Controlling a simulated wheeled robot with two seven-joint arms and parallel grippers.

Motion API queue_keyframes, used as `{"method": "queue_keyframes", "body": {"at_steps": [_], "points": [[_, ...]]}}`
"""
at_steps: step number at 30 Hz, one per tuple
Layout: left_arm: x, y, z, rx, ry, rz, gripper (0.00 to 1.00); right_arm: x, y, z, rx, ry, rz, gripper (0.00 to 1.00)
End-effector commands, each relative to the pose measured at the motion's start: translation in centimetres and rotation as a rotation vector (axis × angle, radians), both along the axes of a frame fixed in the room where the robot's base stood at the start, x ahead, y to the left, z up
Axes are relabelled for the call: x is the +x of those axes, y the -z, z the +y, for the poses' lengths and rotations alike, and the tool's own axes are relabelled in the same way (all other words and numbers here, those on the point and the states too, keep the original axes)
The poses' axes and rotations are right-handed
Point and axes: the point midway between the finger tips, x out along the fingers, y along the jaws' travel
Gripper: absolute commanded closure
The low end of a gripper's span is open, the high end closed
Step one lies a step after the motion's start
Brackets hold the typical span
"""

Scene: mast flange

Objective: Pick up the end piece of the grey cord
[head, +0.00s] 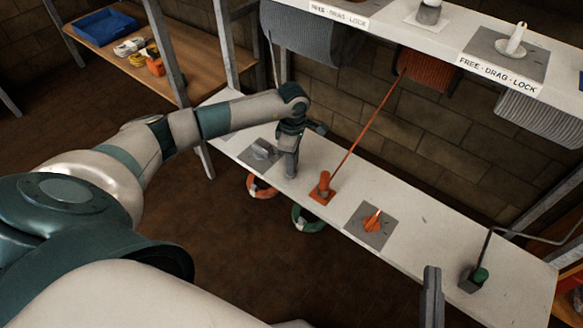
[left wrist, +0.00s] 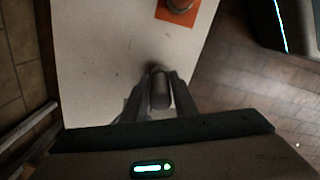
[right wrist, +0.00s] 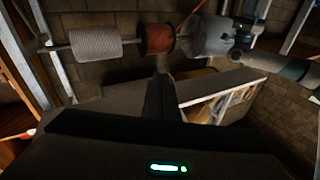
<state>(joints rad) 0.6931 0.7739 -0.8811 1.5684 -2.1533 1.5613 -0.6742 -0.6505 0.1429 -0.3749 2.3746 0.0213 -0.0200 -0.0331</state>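The grey end piece (left wrist: 160,88) shows in the left wrist view as a rounded grey cylinder between the two fingers of my left gripper (left wrist: 161,77). Both fingers lie close against its sides. In the head view, my left gripper (head: 291,168) points down at the left part of the white bench, and the arm and fingers hide most of the end piece. The grey cord (head: 272,60) runs down from the grey spool (head: 300,35) and passes behind my wrist. My right gripper (head: 432,290) is shut and empty, in front of the bench; its fingers are together in the right wrist view (right wrist: 162,95).
On the white bench (head: 420,215), an orange end piece (head: 323,183) with a taut orange cord stands right of my left gripper. A shelf with spools hangs above.

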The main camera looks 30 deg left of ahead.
Motion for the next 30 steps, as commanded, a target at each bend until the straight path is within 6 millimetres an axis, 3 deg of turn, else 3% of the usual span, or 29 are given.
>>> {"method": "queue_keyframes", "body": {"at_steps": [14,30], "points": [[0.1,-1.0,0.1,0.0,0.0,-0.002,1.0,0.1,0.3,0.0,-0.006,-0.002,0.021,1.0],[0.1,-8.9,0.0,0.0,0.001,-0.002,1.0,0.4,4.4,-0.8,-0.076,-0.004,0.235,1.0]]}}
